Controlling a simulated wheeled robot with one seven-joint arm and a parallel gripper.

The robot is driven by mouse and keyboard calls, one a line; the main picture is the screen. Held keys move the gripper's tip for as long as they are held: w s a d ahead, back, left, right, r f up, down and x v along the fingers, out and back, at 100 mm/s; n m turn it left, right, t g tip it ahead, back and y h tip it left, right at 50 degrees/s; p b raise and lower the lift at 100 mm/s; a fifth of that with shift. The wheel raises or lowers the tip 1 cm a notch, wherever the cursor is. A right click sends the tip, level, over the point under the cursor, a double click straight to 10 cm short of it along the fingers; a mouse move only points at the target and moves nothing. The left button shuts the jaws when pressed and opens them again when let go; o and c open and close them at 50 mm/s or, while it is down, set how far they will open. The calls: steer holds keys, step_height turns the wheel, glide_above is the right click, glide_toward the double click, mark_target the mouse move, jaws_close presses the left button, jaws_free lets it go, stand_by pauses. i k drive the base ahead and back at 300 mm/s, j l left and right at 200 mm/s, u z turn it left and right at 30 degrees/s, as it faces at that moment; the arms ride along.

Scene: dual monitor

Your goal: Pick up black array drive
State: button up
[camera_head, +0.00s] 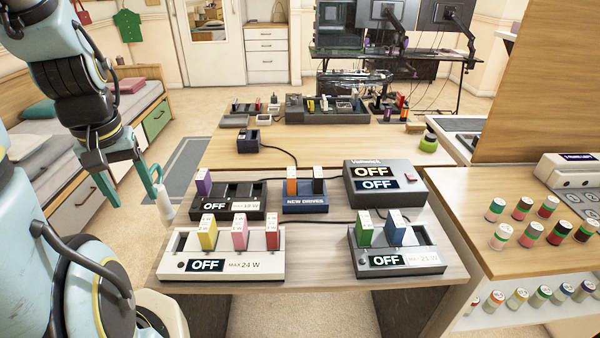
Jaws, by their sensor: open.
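A black array drive (319,181) stands upright in the right part of the blue dock (305,204) marked NEW DRIVES, beside an orange drive (292,182). Its lower end is hidden in the dock. My gripper (153,186) is open at the left, off the table's left edge, well to the left of the black drive and apart from it. A pale cylindrical piece shows at its lower end; I cannot tell whether it is part of the gripper.
A black dock (229,204) with a purple drive stands left of the blue dock. A white dock (222,265) and a grey dock (397,262) hold upright drives in front. A grey box (385,181) reading OFF stands to the right. Cables run between the docks.

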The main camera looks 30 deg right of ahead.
mark_target(318, 174)
steer(key=k+l+u, duration=0.2)
steer(key=l+u, duration=0.15)
steer(key=k+l+u, duration=0.6)
steer(key=l+u, duration=0.15)
